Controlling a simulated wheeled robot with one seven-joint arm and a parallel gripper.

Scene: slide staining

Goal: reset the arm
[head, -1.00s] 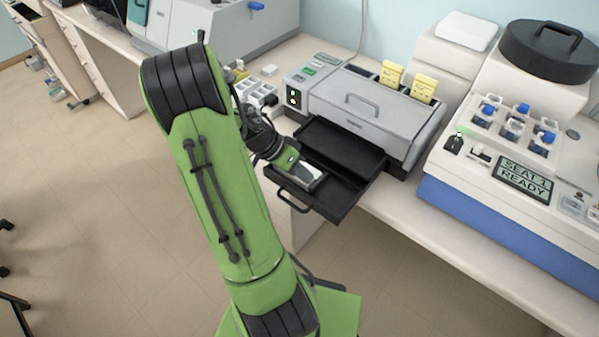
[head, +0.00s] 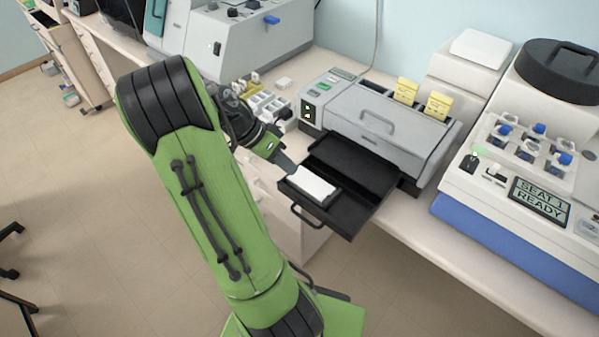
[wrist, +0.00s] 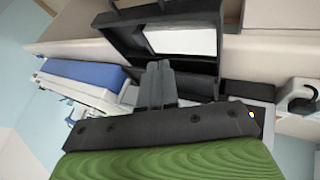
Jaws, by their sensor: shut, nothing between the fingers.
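My gripper (head: 290,165) is shut and empty at the left edge of the open black drawer (head: 345,208) of the grey machine. In the wrist view the two fingers of my gripper (wrist: 158,68) are together, with the drawer (wrist: 120,28) beyond them. A white rectangular block (head: 312,187) lies in the drawer, apart from the fingers; it also shows in the wrist view (wrist: 185,40).
The grey machine (head: 375,118) with two yellow tabs stands behind the drawer. A white and blue instrument (head: 500,225) reading "SEAT 1 READY" is at right. White trays (head: 268,105) stand left of the machine. The floor at left is mostly clear.

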